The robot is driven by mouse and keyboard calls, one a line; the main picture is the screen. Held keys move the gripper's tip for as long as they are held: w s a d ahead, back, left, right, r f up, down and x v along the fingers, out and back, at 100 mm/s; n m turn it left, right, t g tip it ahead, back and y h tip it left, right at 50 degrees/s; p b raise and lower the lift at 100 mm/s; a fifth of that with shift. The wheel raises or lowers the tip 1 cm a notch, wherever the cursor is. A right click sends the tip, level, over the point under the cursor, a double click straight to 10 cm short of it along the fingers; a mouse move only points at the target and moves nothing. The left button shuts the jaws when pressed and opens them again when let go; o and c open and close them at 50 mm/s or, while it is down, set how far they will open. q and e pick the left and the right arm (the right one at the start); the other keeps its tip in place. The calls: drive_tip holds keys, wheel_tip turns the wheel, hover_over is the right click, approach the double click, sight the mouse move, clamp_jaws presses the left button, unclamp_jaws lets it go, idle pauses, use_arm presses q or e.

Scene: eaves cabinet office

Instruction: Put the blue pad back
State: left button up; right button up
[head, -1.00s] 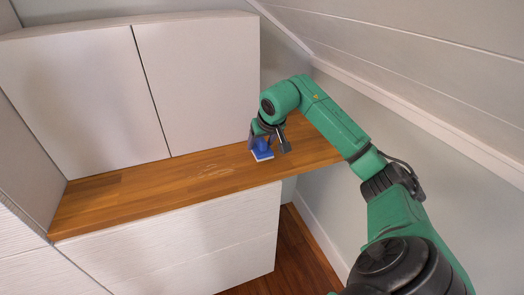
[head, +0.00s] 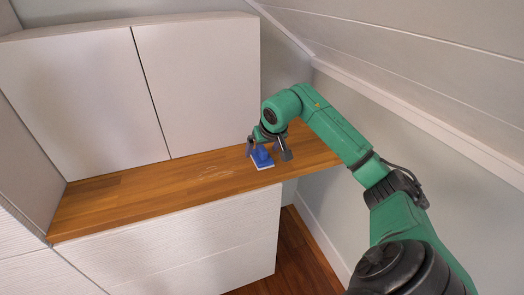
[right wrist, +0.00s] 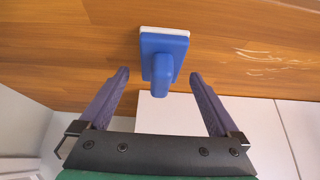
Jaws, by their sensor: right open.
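The blue pad (head: 262,157) has a blue handle and a white underside. It rests on the wooden counter (head: 130,195), near the counter's front edge toward its right end. In the right wrist view the blue pad (right wrist: 163,58) lies ahead of the fingertips, centred between them. My right gripper (head: 268,150) is open, with its fingers to either side of the pad in the head view. The right wrist view shows the right gripper (right wrist: 159,73) with both fingers apart and nothing between them gripped. My left gripper is not in view.
Pale squiggly marks (head: 214,171) lie on the counter left of the pad. White cabinet doors (head: 195,85) stand behind the counter, and white fronts (head: 180,245) are below it. A sloped ceiling (head: 420,60) closes in on the right. The counter's left part is clear.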

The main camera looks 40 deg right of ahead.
drive_tip(key=v, duration=1.1)
